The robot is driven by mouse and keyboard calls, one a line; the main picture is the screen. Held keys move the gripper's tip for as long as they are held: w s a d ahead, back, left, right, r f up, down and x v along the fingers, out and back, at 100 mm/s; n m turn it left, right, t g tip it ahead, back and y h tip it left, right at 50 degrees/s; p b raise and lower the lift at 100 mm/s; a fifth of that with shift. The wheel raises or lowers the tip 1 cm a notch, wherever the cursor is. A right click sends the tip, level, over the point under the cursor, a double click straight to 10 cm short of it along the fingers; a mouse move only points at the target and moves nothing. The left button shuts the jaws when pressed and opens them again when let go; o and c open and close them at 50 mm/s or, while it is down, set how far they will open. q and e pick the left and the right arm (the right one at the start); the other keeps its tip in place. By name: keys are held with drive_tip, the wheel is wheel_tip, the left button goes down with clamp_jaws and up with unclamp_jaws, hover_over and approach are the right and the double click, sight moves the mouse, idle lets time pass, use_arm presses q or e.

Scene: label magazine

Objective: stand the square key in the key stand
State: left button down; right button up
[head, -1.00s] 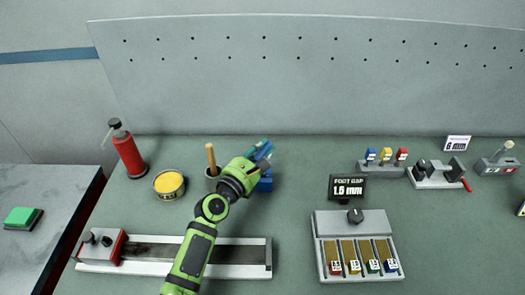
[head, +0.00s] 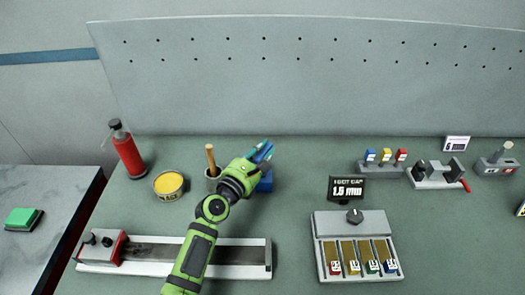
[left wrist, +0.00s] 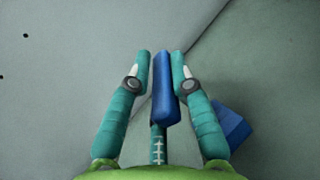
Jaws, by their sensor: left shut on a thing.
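The square key shows as a blue bar (left wrist: 163,90) between the fingers of my left gripper (left wrist: 161,72) in the left wrist view. My left gripper is shut on it, and the bar points away from the palm. In the head view my left gripper (head: 262,152) is at the back middle of the bench, and the arm and fingers mostly hide the key. A blue block (head: 265,183), which looks like the key stand, is just beside and below the fingers. It also shows in the left wrist view (left wrist: 232,123), right of the right finger and apart from the key. Its top opening cannot be made out.
A grey cup with a wooden handle (head: 210,158) stands close left of the gripper. A yellow tin (head: 168,185) and a red bottle (head: 128,155) are further left. A long rail (head: 200,256) lies in front, under my arm. A display (head: 347,190) stands to the right.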

drive_tip(key=shift+f+b, duration=0.3)
drive_tip(key=shift+b, duration=0.05)
drive_tip(key=shift+r, duration=0.15)
drive_tip(key=shift+r+p, duration=0.3)
drive_tip(key=shift+p, duration=0.15)
idle(2.5)
drive_tip(key=shift+r+p, duration=0.3)
drive_tip(key=shift+f, duration=0.15)
idle(2.3)
drive_tip(key=shift+r, duration=0.2)
drive_tip(key=shift+s, duration=0.1)
